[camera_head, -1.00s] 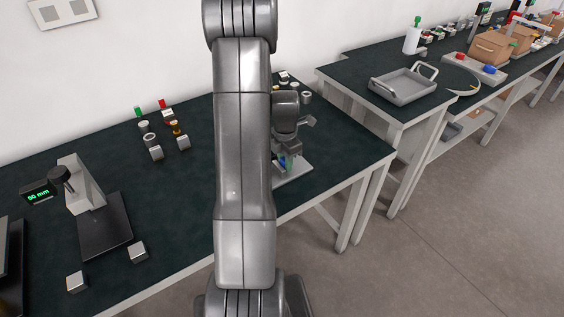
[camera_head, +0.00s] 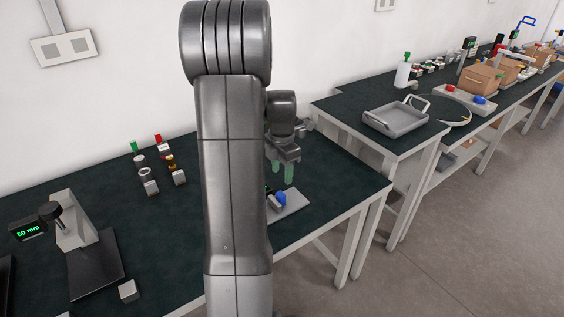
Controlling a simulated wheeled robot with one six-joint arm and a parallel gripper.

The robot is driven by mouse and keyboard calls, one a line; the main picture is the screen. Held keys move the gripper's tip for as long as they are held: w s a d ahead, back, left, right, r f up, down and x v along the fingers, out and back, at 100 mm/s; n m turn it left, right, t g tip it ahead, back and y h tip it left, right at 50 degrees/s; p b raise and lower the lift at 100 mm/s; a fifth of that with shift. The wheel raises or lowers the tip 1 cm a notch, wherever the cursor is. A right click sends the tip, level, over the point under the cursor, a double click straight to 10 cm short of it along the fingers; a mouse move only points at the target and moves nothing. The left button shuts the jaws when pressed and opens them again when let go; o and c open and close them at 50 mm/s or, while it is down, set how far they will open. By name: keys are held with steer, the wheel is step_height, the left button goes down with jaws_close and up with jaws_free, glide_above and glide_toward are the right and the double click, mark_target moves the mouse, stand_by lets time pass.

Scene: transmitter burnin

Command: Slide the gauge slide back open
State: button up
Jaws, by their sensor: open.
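A light grey plate (camera_head: 294,203) with a blue knob (camera_head: 281,198) lies near the right front of the dark bench, partly hidden behind my arm. It looks like the gauge slide, but I cannot tell for sure or read how far it is open. My gripper (camera_head: 282,171), with green fingertips, points down above the plate. Its fingers are apart and empty, clear of the blue knob.
A gauge stand (camera_head: 82,238) with a display (camera_head: 34,224) reading 50 mm stands at the left. Several small parts (camera_head: 150,187) stand mid-bench. A grey tray (camera_head: 396,120) sits on the bench to the right.

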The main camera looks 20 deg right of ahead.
mark_target(280, 195)
step_height(280, 195, up, 4)
steer(key=shift+f, duration=0.15)
stand_by(0.3)
step_height(280, 195, down, 14)
steer(key=shift+r+p, duration=0.1)
steer(key=shift+p, duration=0.25)
steer(key=shift+a, duration=0.25)
steer(key=shift+s+a, duration=0.15)
steer(key=shift+a, duration=0.05)
